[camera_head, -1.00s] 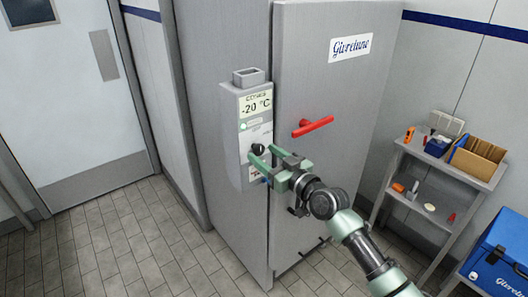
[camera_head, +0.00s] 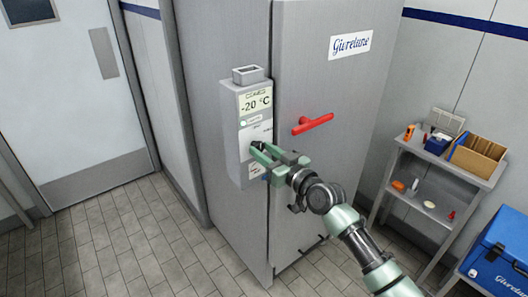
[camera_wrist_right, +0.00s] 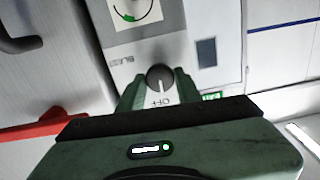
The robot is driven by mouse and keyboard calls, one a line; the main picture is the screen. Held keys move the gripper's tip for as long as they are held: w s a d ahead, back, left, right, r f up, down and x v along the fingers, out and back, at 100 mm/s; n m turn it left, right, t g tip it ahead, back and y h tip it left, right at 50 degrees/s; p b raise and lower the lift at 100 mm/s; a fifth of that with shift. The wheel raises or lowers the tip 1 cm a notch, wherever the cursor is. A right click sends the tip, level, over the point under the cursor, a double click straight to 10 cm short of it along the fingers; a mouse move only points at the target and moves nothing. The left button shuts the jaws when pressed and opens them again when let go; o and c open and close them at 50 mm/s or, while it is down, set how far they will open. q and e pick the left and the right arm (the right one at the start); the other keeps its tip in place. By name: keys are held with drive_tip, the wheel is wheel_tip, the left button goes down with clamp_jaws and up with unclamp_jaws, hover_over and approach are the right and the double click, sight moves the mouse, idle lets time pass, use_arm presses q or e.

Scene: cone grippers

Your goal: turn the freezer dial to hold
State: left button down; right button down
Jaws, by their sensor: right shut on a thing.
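The grey control box (camera_head: 230,135) is fixed to the freezer's left front edge. My right gripper (camera_head: 254,150) is at the lower front of the box. In the right wrist view the dark round dial (camera_wrist_right: 160,78) sits between the two green fingertips, and the gripper is shut on it. In the head view the fingers mostly hide the dial. My left gripper is not in view.
The freezer door (camera_head: 325,90) is closed, with a red handle (camera_head: 312,124) close above my right gripper. A shelf (camera_head: 440,165) with a cardboard box (camera_head: 476,155) and small items stands at the right, near a blue cooler (camera_head: 500,255). The tiled floor at left is clear.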

drive_tip(key=m, duration=0.2)
drive_tip(key=shift+f+m, duration=0.1)
drive_tip(key=shift+m, duration=0.3)
drive_tip(key=m, duration=0.2)
drive_tip(key=shift+m, duration=0.4)
drive_tip(key=m, duration=0.5)
drive_tip(key=shift+m, duration=0.3)
drive_tip(key=c, duration=1)
unclamp_jaws()
drive_tip(key=shift+o, duration=0.2)
drive_tip(key=shift+s+d, duration=0.1)
